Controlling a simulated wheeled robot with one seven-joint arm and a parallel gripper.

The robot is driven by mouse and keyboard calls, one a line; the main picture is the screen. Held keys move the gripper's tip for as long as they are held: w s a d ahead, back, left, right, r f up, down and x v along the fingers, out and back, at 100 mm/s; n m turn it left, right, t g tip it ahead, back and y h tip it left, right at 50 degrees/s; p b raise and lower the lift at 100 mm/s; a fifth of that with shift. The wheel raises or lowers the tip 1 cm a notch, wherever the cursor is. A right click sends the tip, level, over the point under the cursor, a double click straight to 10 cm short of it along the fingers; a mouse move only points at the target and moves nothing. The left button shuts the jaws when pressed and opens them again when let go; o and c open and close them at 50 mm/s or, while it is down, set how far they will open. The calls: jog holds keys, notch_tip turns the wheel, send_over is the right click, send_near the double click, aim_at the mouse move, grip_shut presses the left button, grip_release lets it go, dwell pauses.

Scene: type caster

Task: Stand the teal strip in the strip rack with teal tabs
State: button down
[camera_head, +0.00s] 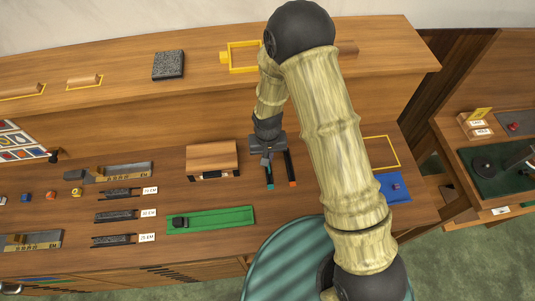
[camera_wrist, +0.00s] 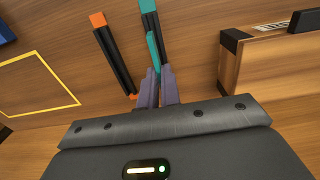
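A green mat (camera_head: 225,218) lies in front of the rack. Labelled dark holders (camera_head: 115,216) and small coloured blocks are to the left. A blue pad (camera_head: 392,188) and a yellow outline are to the right. A raised shelf (camera_head: 120,92) runs behind.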

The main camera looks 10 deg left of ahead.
jog(key=shift+w+f+b, duration=0.1)
jog(key=shift+f+b, duration=1.1)
jog(key=shift+f, duration=0.75)
jog(key=shift+f+b, duration=0.5)
jog(key=shift+b, duration=0.05)
dwell(1.4)
jog(key=c, duration=1.5)
grip_release()
jog(key=shift+c, duration=0.2)
jog(key=shift+r, duration=0.1)
jog(key=shift+r+p, duration=1.7)
jog(key=shift+r, duration=0.75)
jog(key=shift+d, duration=0.1)
